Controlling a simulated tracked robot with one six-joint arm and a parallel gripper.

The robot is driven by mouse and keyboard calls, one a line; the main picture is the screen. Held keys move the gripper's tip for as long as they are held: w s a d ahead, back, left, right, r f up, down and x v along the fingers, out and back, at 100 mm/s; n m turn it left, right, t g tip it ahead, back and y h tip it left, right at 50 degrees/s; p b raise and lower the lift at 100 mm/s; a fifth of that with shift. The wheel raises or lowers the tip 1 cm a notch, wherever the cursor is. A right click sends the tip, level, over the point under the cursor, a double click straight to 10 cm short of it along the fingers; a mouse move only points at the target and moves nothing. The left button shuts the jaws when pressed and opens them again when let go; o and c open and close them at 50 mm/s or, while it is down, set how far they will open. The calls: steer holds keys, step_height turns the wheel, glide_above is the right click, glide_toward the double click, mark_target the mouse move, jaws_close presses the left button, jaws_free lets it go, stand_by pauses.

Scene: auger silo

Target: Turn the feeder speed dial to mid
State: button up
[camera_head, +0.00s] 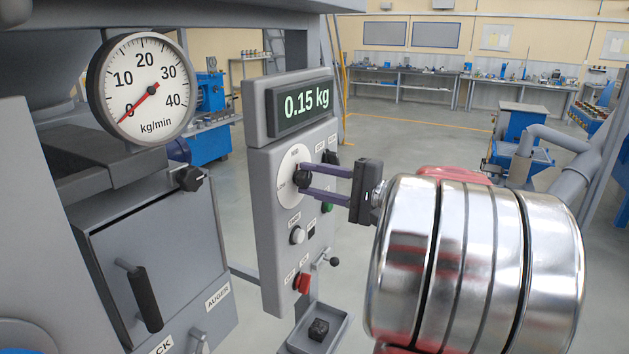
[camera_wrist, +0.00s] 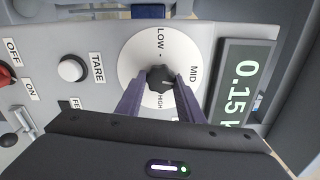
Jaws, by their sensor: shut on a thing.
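The feeder speed dial has a black knob (camera_head: 301,179) on a round white plate (camera_head: 289,194), set on the grey control panel. In the wrist view the knob (camera_wrist: 160,78) sits on the plate (camera_wrist: 132,58) with LOW, MID and HIGH labels around it. The knob's pointer is too small to read surely. My gripper (camera_head: 304,181) reaches in from the right, its purple fingers on either side of the knob and shut on it. In the wrist view the gripper (camera_wrist: 160,92) comes from below, and the fingers partly cover the plate.
A display (camera_head: 300,104) above the dial reads 0.15 kg. Below are a pale TARE button (camera_head: 297,236), a green button (camera_head: 327,207) and a red knob (camera_head: 303,283). A round gauge (camera_head: 143,86) at left has its needle near 0. A tray (camera_head: 296,345) holds a dark block.

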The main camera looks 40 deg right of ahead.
steer(key=shift+f+n, duration=0.1)
steer(key=shift+n, duration=1)
steer(key=shift+f, duration=0.1)
steer(key=o, duration=1.1)
steer(key=shift+c, duration=0.2)
steer(key=shift+s, duration=0.1)
steer(key=v, duration=1.3)
steer(key=shift+s, duration=0.35)
